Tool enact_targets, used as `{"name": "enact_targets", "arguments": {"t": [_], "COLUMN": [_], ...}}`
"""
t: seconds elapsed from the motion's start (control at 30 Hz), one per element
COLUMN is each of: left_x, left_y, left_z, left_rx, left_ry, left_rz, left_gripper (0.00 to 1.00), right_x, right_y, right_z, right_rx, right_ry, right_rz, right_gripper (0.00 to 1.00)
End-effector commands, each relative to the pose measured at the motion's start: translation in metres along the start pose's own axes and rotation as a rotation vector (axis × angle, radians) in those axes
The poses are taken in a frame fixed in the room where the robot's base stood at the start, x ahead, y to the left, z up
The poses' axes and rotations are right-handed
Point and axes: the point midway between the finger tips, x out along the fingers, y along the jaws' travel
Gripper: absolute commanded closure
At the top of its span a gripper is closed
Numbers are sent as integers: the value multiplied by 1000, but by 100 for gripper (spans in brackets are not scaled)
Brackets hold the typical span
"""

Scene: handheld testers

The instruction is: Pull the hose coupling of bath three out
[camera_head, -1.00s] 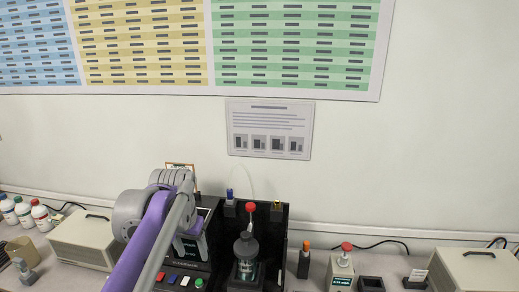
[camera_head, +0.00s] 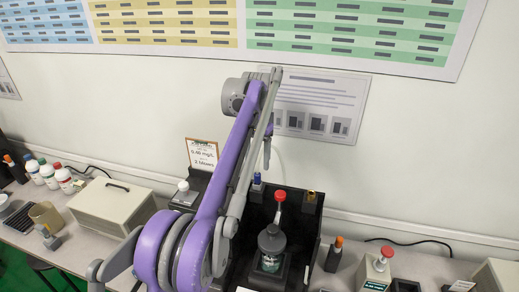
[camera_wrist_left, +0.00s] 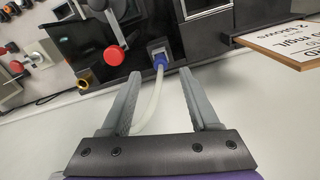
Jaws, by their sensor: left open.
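In the head view the left gripper (camera_head: 267,160) hangs above the coupling, partly hidden by my arm. My right gripper is not in view. No bath number is readable.
A brass fitting (camera_head: 311,197) stands on the stand's right back corner. A red-knobbed lever (camera_wrist_left: 113,54) is close left of the coupling in the wrist view. A beige case (camera_head: 112,205) stands farther left.

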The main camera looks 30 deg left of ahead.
Motion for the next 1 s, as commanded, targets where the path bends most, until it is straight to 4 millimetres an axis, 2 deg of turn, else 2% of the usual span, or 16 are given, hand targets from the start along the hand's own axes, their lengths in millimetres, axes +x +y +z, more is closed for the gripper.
{"name": "enact_targets", "arguments": {"t": [0.03, 0.1, 0.33, 0.5, 0.77, 0.87, 1.0], "left_x": [14, 26, 56, 65, 66, 65, 65], "left_y": [0, 0, 0, 0, 0, 0, 0], "left_z": [1, 1, 0, 0, 0, 0, 0], "left_rx": [0, 0, 0, 0, 0, 0, 0], "left_ry": [-2, -2, 0, 1, 1, 1, 1], "left_rz": [0, 0, 0, 0, 0, 0, 0], "left_gripper": [38, 38, 38, 38, 38, 53, 78], "right_x": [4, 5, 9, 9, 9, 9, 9], "right_y": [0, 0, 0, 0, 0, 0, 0], "right_z": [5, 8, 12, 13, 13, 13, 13], "right_rx": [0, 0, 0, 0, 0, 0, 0], "right_ry": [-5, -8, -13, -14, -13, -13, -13], "right_rz": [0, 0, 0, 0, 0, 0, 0], "right_gripper": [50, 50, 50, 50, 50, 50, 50]}}
